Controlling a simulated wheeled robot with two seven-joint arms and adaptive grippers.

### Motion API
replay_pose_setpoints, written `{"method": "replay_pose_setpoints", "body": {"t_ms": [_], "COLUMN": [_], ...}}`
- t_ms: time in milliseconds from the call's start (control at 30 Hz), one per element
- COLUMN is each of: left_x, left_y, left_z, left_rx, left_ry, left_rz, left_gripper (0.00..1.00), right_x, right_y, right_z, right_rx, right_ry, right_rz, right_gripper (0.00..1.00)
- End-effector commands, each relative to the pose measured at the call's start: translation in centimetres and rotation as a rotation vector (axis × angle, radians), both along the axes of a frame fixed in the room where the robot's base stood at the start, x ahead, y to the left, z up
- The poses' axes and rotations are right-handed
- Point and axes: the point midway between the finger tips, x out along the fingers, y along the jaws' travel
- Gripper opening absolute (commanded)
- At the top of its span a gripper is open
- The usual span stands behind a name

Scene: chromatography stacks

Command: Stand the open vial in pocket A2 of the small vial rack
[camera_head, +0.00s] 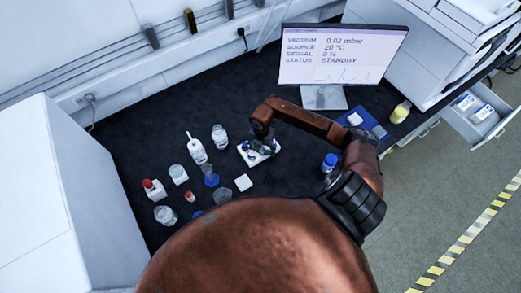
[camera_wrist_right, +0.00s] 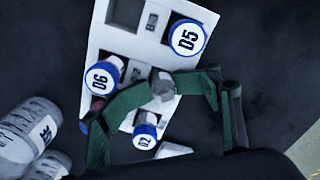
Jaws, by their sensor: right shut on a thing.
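The small vial rack (camera_head: 268,152) is white and stands mid-bench in the head view; its plate (camera_wrist_right: 118,40) fills the middle of the right wrist view. It holds blue-rimmed vials marked 05 (camera_wrist_right: 187,38), 06 (camera_wrist_right: 101,77) and 02 (camera_wrist_right: 144,141). My right gripper (camera_wrist_right: 163,84) has its green fingers closed on a small greyish, capless vial (camera_wrist_right: 162,77) over the rack, among these vials. I cannot tell whether the vial's base is inside a pocket, and the label of pocket A2 is not readable. My right gripper also shows in the head view (camera_head: 262,143). My left gripper is not in view.
Several bottles and jars stand left of the rack, including a wash bottle (camera_head: 197,150) and a lidded jar (camera_head: 219,137). A white square (camera_head: 243,182) lies in front. A blue-capped bottle (camera_head: 330,162) stands right, and a monitor (camera_head: 340,55) behind. Dark bench behind the rack is clear.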

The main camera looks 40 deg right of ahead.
Motion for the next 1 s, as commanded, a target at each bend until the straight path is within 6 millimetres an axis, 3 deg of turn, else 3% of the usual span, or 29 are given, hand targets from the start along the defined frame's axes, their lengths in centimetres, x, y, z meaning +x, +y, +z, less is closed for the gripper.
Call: {"method": "replay_pose_setpoints", "body": {"t_ms": [100, 367, 767, 800, 1000], "left_x": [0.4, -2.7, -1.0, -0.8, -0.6], "left_y": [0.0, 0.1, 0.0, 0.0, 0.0], "left_z": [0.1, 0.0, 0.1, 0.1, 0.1], "left_rx": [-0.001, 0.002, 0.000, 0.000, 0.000], "left_ry": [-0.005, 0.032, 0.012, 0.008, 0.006], "left_rz": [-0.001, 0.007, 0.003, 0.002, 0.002], "left_gripper": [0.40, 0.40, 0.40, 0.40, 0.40], "right_x": [-0.2, 0.0, 0.0, 0.0, 0.1], "right_y": [0.0, 0.0, 0.0, 0.0, 0.0], "right_z": [-0.1, 0.1, 0.1, 0.1, 0.1], "right_rx": [-0.001, -0.001, 0.000, 0.000, 0.000], "right_ry": [0.006, 0.003, 0.004, 0.004, 0.004], "right_rz": [0.001, 0.002, 0.002, 0.002, 0.002], "right_gripper": [0.38, 0.38, 0.38, 0.46, 0.60]}}
